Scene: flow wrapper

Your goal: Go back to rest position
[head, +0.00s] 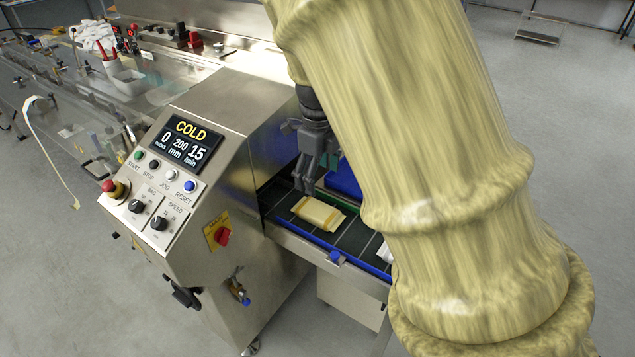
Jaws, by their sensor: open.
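My gripper (305,184) hangs above the outfeed conveyor, just beside the machine housing. Its dark fingers point down and it looks empty. A yellowish wrapped pack (318,213) lies on the dark conveyor belt (354,238), below and slightly right of my fingers. The fingers look apart from the pack, but the exact gap is hard to tell. My arm, in a yellowish sleeve, fills the right half of the head view and hides part of the conveyor.
The steel flow wrapper (225,110) stands left, its display (186,141) reading COLD. An emergency stop (115,188) and knobs sit on its panel. A blue bin (345,178) is partly hidden behind the belt. A white item (384,253) shows at my arm's edge.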

